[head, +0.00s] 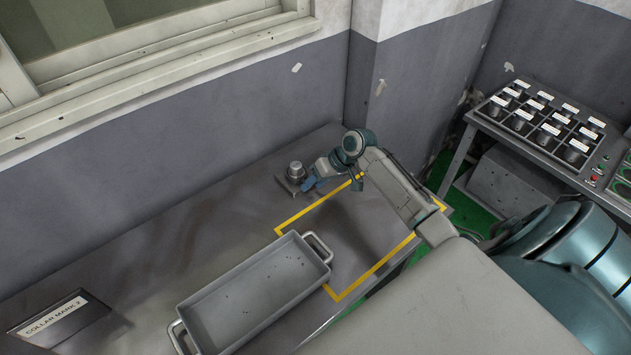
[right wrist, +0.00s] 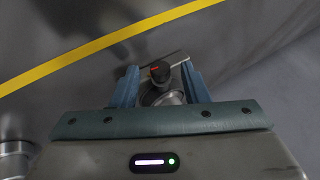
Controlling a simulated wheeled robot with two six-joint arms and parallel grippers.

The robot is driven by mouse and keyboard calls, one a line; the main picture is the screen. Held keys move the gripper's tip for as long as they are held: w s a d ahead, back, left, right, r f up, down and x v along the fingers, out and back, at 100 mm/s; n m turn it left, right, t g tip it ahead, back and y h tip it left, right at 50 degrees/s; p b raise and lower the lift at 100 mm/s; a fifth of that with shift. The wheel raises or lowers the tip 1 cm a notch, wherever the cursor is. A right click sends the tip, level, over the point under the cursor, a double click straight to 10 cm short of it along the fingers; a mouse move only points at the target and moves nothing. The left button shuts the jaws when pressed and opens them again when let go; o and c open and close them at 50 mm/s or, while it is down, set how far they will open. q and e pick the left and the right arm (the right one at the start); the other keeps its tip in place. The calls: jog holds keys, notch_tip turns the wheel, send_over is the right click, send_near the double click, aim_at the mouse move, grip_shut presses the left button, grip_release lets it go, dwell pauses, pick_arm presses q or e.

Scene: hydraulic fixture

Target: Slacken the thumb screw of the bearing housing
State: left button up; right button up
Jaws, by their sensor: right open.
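The bearing housing (head: 296,171) is a grey metal cylinder on a small plate at the back of the bench in the head view. My right gripper (head: 309,184) is close beside it, on its right. In the right wrist view my right gripper (right wrist: 160,70) is open, with its two blue fingers spread. A dark knob with a red mark, apparently the thumb screw (right wrist: 159,72), shows between the fingers. A gap shows on each side of it, and a round metal part lies just below it. My left gripper is not in view.
A grey tray (head: 201,310) with handles stands on the front of the bench, beside a yellow-outlined area (head: 340,295). A sign reading COLLAR MARK 2 (head: 55,318) is at lower left. A rack of labelled cups (head: 545,120) stands on a side table at right.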

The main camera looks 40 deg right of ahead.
jog(key=c, duration=0.3)
grip_shut()
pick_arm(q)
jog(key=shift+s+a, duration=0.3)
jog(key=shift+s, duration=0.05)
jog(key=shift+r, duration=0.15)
pick_arm(e)
jog(key=shift+r, duration=0.1)
